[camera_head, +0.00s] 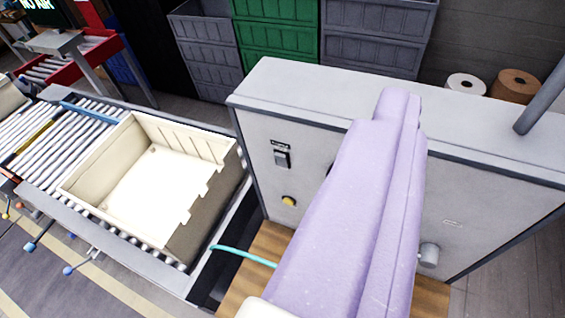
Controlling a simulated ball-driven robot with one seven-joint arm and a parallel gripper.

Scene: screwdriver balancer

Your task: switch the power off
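A grey machine cabinet (240,140) stands across the middle and right of the view. On its front panel, to the left, is a small dark rocker switch (282,158) with a black label above it. I cannot tell which way the rocker is tipped. A yellow round button (289,201) sits below the switch. A large lavender arm part of mine covers the middle of the panel, just right of the switch. My gripper's fingers do not show. A small dark edge shows beside the arm, too little to identify.
A cream crate (206,204), empty, sits on the roller conveyor (65,150) at left. A grey knob (429,254) is on the panel's right. A teal cable (243,254) crosses the wooden surface (262,270) below. Paper rolls (514,85) and green bins (276,38) stand behind.

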